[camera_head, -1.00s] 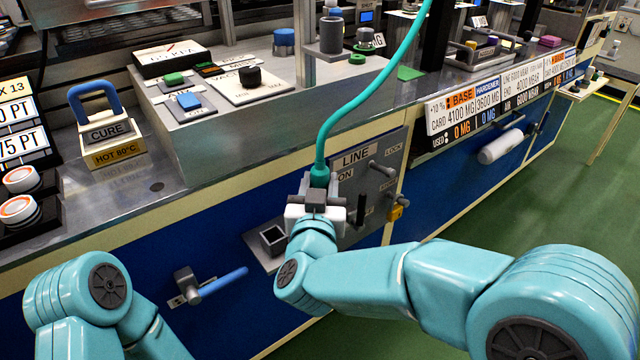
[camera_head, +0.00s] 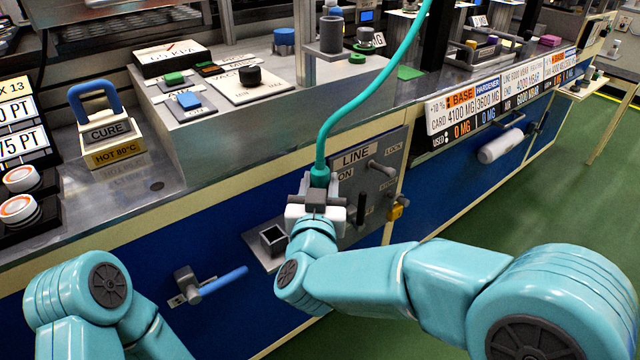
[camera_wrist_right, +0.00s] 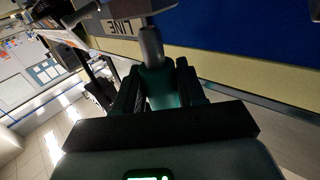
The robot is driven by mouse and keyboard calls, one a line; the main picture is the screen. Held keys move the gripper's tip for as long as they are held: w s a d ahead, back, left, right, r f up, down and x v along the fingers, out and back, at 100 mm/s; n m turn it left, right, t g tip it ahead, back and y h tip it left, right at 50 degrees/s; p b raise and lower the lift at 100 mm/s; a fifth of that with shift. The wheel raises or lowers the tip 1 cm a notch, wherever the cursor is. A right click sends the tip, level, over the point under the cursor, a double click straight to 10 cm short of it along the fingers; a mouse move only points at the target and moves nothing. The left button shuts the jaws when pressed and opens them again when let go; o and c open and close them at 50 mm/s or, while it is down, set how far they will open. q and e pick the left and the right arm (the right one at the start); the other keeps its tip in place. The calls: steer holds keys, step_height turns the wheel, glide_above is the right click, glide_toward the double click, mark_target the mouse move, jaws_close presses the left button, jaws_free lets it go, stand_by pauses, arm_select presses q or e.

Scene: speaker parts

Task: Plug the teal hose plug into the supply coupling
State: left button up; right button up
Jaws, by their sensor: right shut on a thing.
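The teal hose plug (camera_head: 320,176) is at the lower end of the teal hose (camera_head: 372,88), in front of the LINE panel (camera_head: 372,215). My right gripper (camera_head: 318,192) is shut on the plug. In the right wrist view the teal plug (camera_wrist_right: 158,88) sits between the dark fingers (camera_wrist_right: 160,98), with a grey cylinder (camera_wrist_right: 151,46) at its far end, towards the panel. I cannot tell whether this cylinder is the plug's nose or the supply coupling, nor whether the two are joined. My left gripper is out of view; only its arm shows at lower left.
A square grey socket (camera_head: 272,238) sits left of my right gripper, and a blue-handled lever (camera_head: 219,284) is lower left. Grey levers (camera_head: 380,168) and a yellow tag (camera_head: 397,212) are on the panel's right. The hose rises past the bench edge.

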steer(key=shift+f+b, duration=1.6)
steer(key=shift+f, duration=0.45)
steer(key=o, duration=1.1)
steer(key=shift+o, duration=0.2)
